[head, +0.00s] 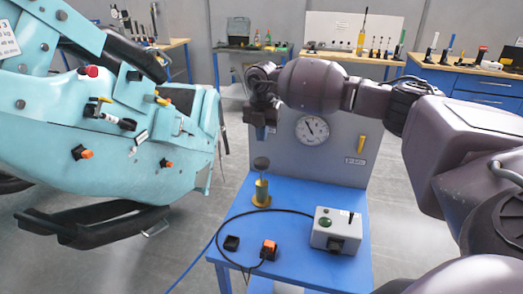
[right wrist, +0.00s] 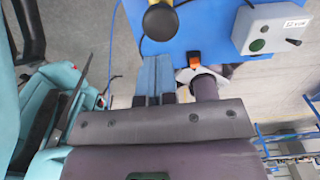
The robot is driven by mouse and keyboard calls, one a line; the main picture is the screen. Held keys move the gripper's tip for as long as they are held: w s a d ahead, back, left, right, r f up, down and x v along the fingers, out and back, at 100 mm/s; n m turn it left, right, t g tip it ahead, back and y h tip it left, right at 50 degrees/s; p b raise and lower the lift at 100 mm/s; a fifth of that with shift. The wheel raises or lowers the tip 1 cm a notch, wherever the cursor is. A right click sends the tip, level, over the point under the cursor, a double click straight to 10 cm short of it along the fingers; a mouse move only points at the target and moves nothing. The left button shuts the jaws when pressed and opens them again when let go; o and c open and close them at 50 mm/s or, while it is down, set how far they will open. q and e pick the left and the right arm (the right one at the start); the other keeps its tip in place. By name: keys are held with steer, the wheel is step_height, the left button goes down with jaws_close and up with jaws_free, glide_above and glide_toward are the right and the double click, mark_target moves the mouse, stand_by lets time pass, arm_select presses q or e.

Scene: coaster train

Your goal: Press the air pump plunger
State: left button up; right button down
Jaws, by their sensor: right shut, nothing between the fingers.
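The air pump (head: 261,193) is a small yellow cylinder standing upright on the blue table. Its plunger, with a dark round knob (head: 261,163), sticks up from the top. In the right wrist view the knob (right wrist: 160,22) shows from above as a dark disc, with a bit of yellow (right wrist: 163,3) beside it. My right gripper (head: 261,134) points down above the knob, with a visible gap between them. Its blue fingers (right wrist: 152,72) are shut together and empty. My left gripper is not in view.
The blue table (head: 307,197) also bears a grey control box (head: 323,240) with a green button, an orange switch (head: 269,249), a black block (head: 231,243) and cables. A grey panel with a gauge (head: 312,129) stands behind. A teal coaster car (head: 105,130) is at left.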

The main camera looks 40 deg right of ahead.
steer(key=shift+r, duration=0.95)
stand_by(0.4)
